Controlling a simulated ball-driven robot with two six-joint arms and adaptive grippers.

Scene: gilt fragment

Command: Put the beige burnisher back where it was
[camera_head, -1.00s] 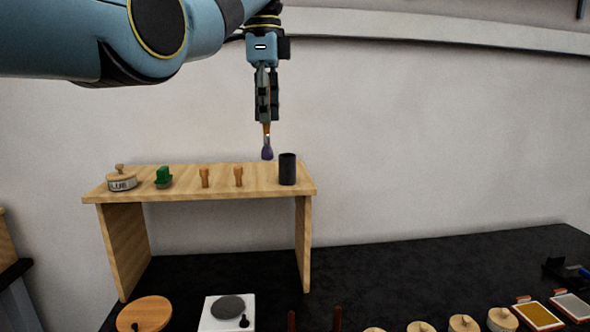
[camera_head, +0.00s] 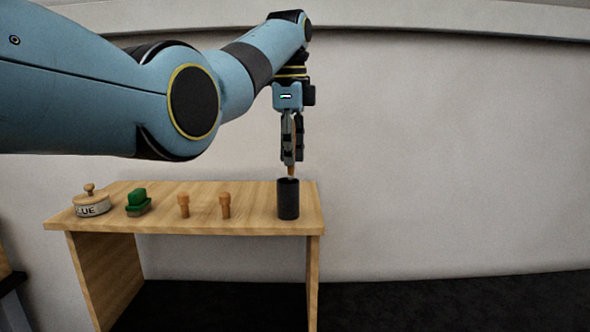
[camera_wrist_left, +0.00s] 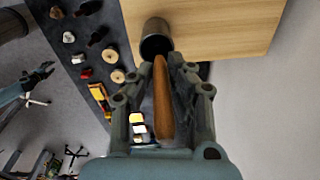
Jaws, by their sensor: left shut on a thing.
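My left gripper (camera_head: 292,148) is shut on a slim tool with an orange-brown handle (camera_wrist_left: 162,100). It holds the tool upright, directly above a dark cylindrical cup (camera_head: 288,200) at the right end of the wooden shelf (camera_head: 255,222). The tool's lower end is hidden at the cup's mouth; in the left wrist view it points at the opening of the cup (camera_wrist_left: 156,38). I cannot tell how deep it reaches, or whether it is the beige burnisher. My right gripper (camera_wrist_left: 38,75) seems to show small at the left of the wrist view; its jaws are unclear.
On the shelf, left of the cup, stand two small wooden pegs (camera_head: 184,205) (camera_head: 225,205), a green-topped block (camera_head: 138,202) and a lidded pot marked "LUE" (camera_head: 91,203). The wall is close behind. The dark tabletop (camera_head: 430,300) lies below.

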